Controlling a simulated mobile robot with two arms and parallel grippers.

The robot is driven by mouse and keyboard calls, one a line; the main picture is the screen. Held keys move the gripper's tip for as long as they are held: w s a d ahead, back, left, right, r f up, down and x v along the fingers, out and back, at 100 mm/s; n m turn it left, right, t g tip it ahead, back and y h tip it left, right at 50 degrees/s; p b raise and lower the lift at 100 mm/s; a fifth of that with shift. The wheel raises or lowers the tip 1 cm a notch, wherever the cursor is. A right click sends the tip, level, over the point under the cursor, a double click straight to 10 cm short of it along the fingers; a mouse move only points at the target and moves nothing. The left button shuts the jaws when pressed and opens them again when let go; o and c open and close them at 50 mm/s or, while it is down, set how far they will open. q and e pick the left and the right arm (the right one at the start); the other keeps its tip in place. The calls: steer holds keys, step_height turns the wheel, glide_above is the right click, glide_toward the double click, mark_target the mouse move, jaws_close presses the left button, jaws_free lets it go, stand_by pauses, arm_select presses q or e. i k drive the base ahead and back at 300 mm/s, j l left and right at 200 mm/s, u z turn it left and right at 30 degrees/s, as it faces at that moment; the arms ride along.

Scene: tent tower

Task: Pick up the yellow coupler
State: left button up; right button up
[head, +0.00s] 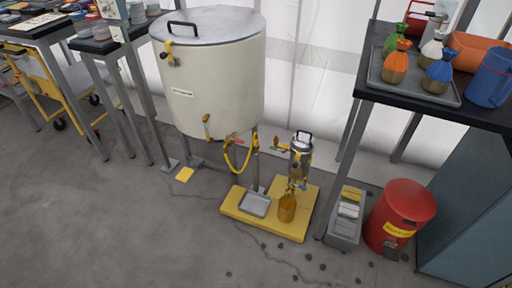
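A large cream tank (212,88) with a grey lid stands on legs left of the middle. Brass-coloured valve parts (208,127) are on its lower front. A yellow hose (237,163) hangs in a loop below the tank, near its right leg. Small yellow fittings are near the hose's upper ends, but I cannot tell which piece is the yellow coupler. Neither my left nor my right gripper is in view.
A yellow platform (235,214) on the floor carries a grey tray (255,204), a metal canister (300,157) and an amber jug (287,208). A red bin (400,214) and a dark table (440,107) stand right. The front-left floor (110,230) is clear.

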mark_target(256, 146)
steer(key=i, duration=0.35)
steer(key=i+z, duration=0.5)
steer(key=i+j+z, duration=0.1)
steer(key=i+z, duration=0.2)
steer(key=z, duration=0.15)
